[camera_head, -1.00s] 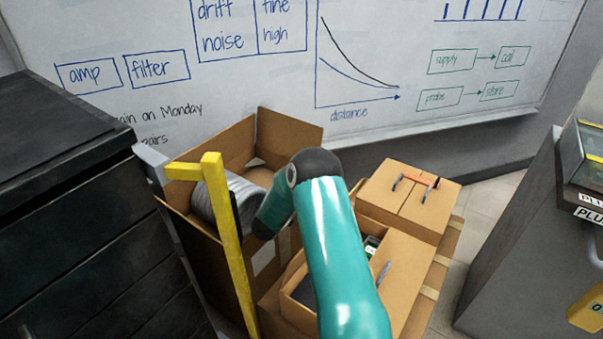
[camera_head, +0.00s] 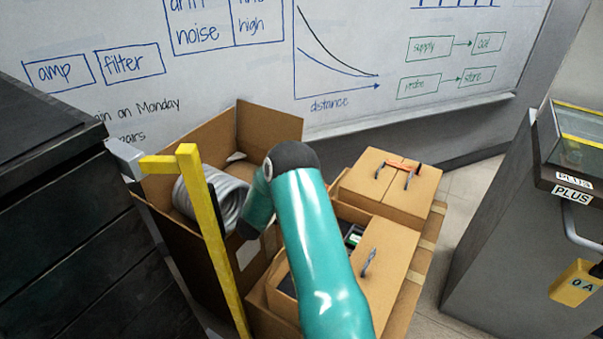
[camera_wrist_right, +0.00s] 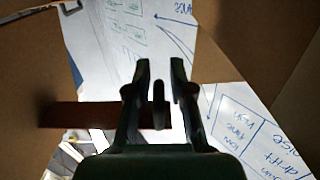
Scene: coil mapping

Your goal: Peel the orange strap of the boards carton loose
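My right arm, teal (camera_head: 318,255), comes up from the bottom and bends down at a black joint; its gripper is hidden in the head view. In the right wrist view my right gripper (camera_wrist_right: 160,65) has its two dark fingers apart. A dark reddish-brown strip (camera_wrist_right: 75,115) runs from the left to between the fingers, with a small dark upright piece there; I cannot tell whether they touch it. An orange strip (camera_head: 404,166) lies across a closed carton (camera_head: 362,187) behind. My left gripper is not in view.
An open carton (camera_head: 268,125) holds a grey coil (camera_head: 229,200). A yellow post (camera_head: 207,225) stands before it. A black drawer cabinet (camera_head: 60,220) is at left, a grey cabinet (camera_head: 500,235) at right. A whiteboard (camera_head: 330,60) fills the back. Floor shows between carton and grey cabinet.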

